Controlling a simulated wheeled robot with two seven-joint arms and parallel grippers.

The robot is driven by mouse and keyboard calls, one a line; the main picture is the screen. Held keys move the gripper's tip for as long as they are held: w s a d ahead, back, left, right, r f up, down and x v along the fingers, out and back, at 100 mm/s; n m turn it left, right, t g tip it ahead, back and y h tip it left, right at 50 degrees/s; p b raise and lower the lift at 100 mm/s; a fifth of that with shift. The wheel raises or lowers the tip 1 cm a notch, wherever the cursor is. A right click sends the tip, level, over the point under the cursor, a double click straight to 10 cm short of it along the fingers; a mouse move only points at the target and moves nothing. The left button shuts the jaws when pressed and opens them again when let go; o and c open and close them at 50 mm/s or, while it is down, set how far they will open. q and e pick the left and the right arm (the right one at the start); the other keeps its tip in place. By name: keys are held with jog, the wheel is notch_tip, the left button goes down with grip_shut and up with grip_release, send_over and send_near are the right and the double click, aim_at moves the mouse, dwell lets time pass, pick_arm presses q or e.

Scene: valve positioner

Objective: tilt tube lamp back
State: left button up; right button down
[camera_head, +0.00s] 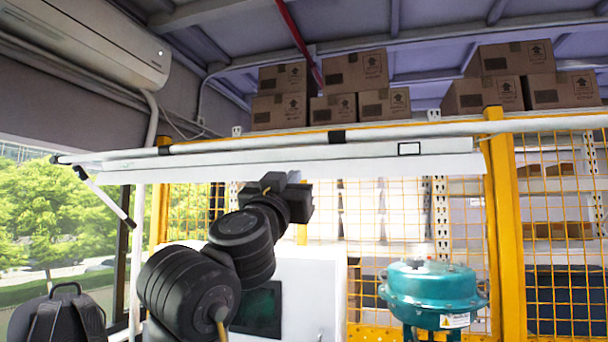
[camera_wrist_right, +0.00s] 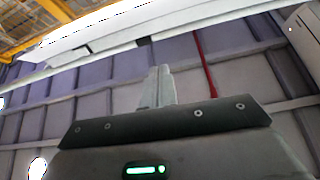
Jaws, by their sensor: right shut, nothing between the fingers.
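The tube lamp (camera_head: 260,158) is a long white fixture that runs across the upper middle of the head view. It hangs slightly sloped, its left end lower, with dark bands on the tube. It also shows as a bright white bar across the top left of the right wrist view (camera_wrist_right: 120,22). My right gripper (camera_wrist_right: 160,72) is shut and empty, its fingers pointing up towards the lamp. In the head view the right gripper (camera_head: 293,176) is just below the lamp's lower edge; I cannot tell whether it touches. My left gripper is not in view.
A yellow post (camera_head: 503,225) and mesh fence stand at the right. A teal valve actuator (camera_head: 433,290) is at the lower right. A white cabinet (camera_head: 312,285) stands behind my arm. Cardboard boxes (camera_head: 355,72) sit on a high shelf, and an air conditioner (camera_head: 90,40) is at upper left.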

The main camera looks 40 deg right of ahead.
jog(key=w+d+f, duration=0.1)
jog(key=f, duration=0.1)
jog(key=n+y+p, duration=0.1)
jog(key=p, duration=0.5)
send_near(315, 175)
notch_tip(315, 175, up, 4)
jog(key=w+d, duration=0.1)
jog(key=d, duration=0.1)
jog(key=shift+w+d+f+p, duration=0.25)
jog(key=shift+w+d, duration=0.2)
jog(key=shift+d, duration=0.05)
jog(key=shift+w+d+f+p, duration=0.2)
jog(key=shift+w+d+p, duration=0.05)
jog(key=shift+w+d, duration=0.25)
jog(key=shift+w+d+f, duration=0.1)
jog(key=shift+d+f, duration=0.1)
jog(key=shift+d, duration=0.1)
jog(key=shift+a, duration=0.15)
jog(key=shift+w+d+f, duration=0.25)
jog(key=shift+w+d, duration=0.2)
jog(key=shift+d, duration=0.35)
